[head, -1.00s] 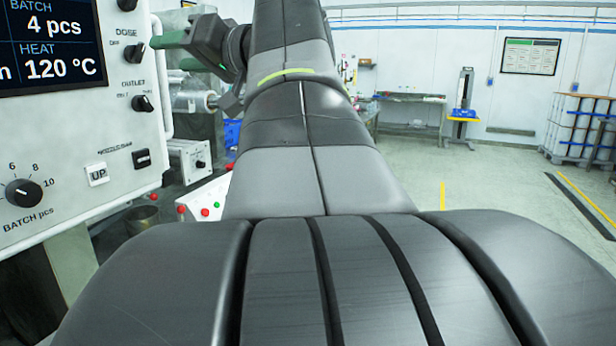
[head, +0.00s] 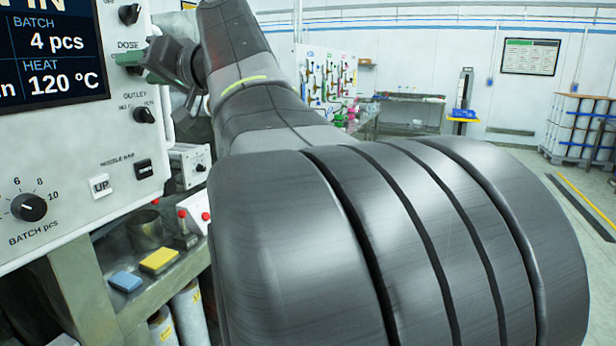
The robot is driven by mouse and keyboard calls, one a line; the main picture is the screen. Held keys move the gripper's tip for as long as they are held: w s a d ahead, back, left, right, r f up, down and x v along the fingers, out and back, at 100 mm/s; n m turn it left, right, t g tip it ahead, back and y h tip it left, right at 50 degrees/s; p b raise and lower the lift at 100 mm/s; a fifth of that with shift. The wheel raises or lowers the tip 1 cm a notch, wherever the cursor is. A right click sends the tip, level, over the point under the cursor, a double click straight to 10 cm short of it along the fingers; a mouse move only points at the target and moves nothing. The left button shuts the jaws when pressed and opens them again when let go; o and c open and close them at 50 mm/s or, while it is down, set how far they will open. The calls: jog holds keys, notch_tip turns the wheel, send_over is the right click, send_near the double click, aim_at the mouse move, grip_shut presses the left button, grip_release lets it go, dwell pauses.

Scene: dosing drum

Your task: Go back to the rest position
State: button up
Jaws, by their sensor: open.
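My arm (head: 265,110) fills the middle of the head view and reaches away to the upper left.
Below the panel, a bench (head: 150,285) carries a yellow block (head: 159,260), a blue block (head: 126,281) and a metal cup (head: 144,229). A rack of coloured tools (head: 328,75) stands behind the arm. The floor (head: 530,175) at right is open.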

jog(key=shift+d, duration=0.1)
jog(key=b+v, duration=0.3)
jog(key=v, duration=1)
jog(key=p+x, duration=0.3)
jog(key=x, duration=1)
jog(key=shift+a, duration=0.3)
jog(key=shift+w+f+n, duration=0.1)
jog(key=shift+w+n, duration=0.05)
jog(key=shift+n, duration=0.35)
jog(key=shift+d+n, duration=0.15)
jog(key=shift+n, duration=0.65)
jog(key=n+p, duration=0.1)
jog(key=n, duration=0.7)
jog(key=shift+w+p, duration=0.15)
jog(key=shift+p, duration=0.25)
